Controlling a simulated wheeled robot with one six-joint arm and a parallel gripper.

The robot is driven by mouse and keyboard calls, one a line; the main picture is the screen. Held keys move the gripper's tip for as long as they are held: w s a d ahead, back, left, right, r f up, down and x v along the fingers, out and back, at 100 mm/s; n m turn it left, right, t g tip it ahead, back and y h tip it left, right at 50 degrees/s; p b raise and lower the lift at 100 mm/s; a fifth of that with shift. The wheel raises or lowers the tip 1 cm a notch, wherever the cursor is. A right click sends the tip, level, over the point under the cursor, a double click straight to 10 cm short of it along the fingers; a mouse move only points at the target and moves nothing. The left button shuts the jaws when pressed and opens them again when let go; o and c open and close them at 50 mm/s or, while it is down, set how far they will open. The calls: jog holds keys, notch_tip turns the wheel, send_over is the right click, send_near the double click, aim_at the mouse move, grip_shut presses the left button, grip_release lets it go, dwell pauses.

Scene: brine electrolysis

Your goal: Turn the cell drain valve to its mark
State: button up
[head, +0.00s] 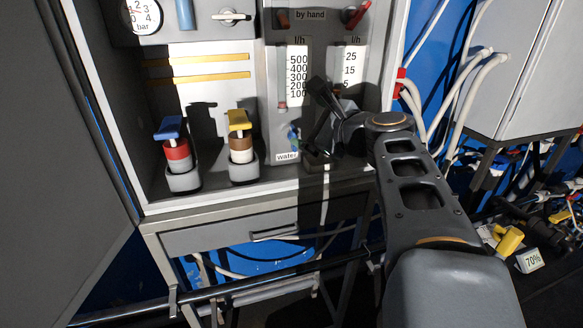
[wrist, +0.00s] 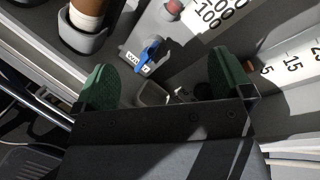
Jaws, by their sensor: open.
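My gripper (head: 325,115) is in front of the lower panel, close to the flow gauges. In the wrist view its two green finger pads (wrist: 162,82) stand wide apart with nothing held between them. A small blue valve handle (wrist: 149,52) on a plate marked "water" shows beyond the gap between the pads, apart from them. In the head view this blue handle (head: 293,136) is partly dark, just left of my gripper. A yellow valve handle (head: 508,240) sits low at the far right, beside a "70%" tag (head: 530,261). No label naming the cell drain valve is readable.
A drawer (head: 220,238) and rail lie below. White hoses (head: 470,75) and a grey cabinet (head: 500,70) are at right.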

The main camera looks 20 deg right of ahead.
jog(key=s+a+f+n+g+y, duration=0.1)
jog(key=a+f+n+g, duration=0.3)
jog(key=f+n, duration=0.3)
jog(key=shift+s+a+f, duration=0.15)
jog(key=shift+a+f, duration=0.65)
jog(key=shift+f, duration=0.05)
jog(key=shift+c, duration=0.4)
